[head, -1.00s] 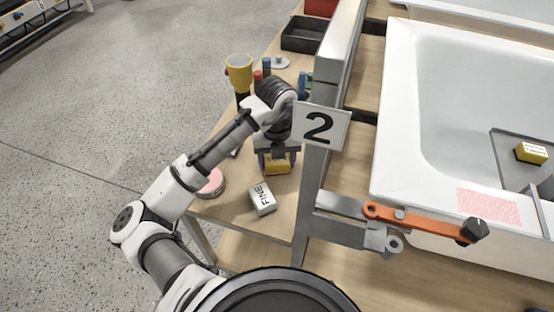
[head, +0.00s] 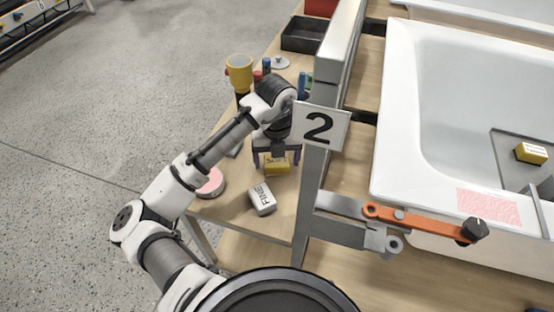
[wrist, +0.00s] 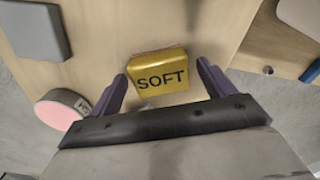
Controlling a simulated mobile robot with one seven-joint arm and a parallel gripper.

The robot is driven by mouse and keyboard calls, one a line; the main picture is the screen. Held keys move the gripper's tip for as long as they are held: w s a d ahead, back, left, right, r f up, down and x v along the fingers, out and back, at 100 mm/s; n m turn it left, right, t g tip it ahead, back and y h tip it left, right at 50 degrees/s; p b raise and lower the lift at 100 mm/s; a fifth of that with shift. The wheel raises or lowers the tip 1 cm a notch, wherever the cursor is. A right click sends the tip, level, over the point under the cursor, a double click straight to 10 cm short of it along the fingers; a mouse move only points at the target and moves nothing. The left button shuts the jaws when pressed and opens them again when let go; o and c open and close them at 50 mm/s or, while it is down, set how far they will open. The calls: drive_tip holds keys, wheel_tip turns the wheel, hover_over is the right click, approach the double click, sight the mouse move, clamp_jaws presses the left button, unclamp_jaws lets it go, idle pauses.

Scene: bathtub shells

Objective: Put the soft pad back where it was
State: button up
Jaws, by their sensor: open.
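The soft pad (head: 276,164) is a yellow block marked SOFT. It rests on the wooden side table, behind the grey-white block marked FINE. In the wrist view the soft pad (wrist: 160,76) lies label-up between the two purple fingers. My gripper (head: 274,160) is open over the pad, with one finger on each side. In the wrist view my gripper (wrist: 161,82) shows gaps between both fingers and the pad.
The FINE block (head: 262,200) and a pink-topped round tin (head: 211,183) stand close by on the table. A yellow cup (head: 239,72) and black tray (head: 302,34) are farther back. A post with a "2" sign (head: 320,127) and the white tub (head: 395,110) are right.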

sight(277, 160)
wheel_tip(277, 160, up, 11)
drive_tip(key=shift+r, duration=0.15)
